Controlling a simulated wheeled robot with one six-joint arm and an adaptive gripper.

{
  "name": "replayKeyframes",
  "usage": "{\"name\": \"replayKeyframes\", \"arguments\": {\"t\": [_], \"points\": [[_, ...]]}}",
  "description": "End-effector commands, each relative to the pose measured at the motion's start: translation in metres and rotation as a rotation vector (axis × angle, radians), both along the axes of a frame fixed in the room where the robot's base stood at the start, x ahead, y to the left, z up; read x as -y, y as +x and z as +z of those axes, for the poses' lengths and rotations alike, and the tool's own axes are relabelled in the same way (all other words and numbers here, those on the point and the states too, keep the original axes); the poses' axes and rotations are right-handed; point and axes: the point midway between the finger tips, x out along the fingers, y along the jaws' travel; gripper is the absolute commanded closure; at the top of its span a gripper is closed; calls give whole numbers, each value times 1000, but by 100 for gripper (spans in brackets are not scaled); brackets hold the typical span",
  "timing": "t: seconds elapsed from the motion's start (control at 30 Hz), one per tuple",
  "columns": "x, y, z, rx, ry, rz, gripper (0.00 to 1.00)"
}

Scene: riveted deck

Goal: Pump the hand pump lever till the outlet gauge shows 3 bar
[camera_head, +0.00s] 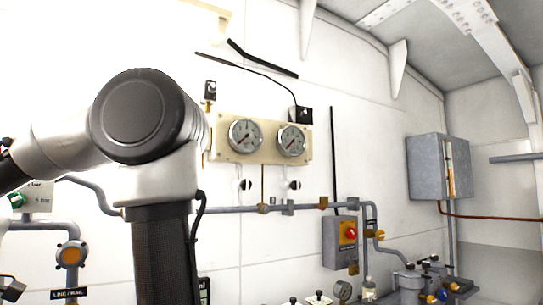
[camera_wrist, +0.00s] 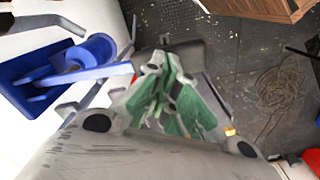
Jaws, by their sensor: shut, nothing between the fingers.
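Two round dial gauges, a left one (camera_head: 245,135) and a right one (camera_head: 291,140), sit on a cream panel (camera_head: 268,151) on the wall in the head view. Their needles and labels are too small to read, and I cannot tell which, if either, is the outlet gauge. My gripper (camera_wrist: 178,95) shows in the wrist view with green pads, shut and empty, above the dark floor.
A blue bin (camera_wrist: 22,98) with blue items lies left in the wrist view. A wooden box (camera_wrist: 265,8) and coiled rope (camera_wrist: 280,92) are on the right. A grey switch box with a red knob (camera_head: 350,232) and a grey cabinet (camera_head: 425,168) are on the wall, with pipes between.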

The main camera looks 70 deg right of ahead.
Motion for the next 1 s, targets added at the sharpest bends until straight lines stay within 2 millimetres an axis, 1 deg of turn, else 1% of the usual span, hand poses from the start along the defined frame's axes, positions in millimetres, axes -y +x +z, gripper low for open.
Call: {"name": "replayKeyframes", "arguments": {"t": [0.77, 0.87, 1.0], "points": [[0, 0, -1, 0, 0, 0, 100], [0, 0, -6, -2, -1, 0, 100], [0, 0, -19, -2, -1, 0, 100]]}}
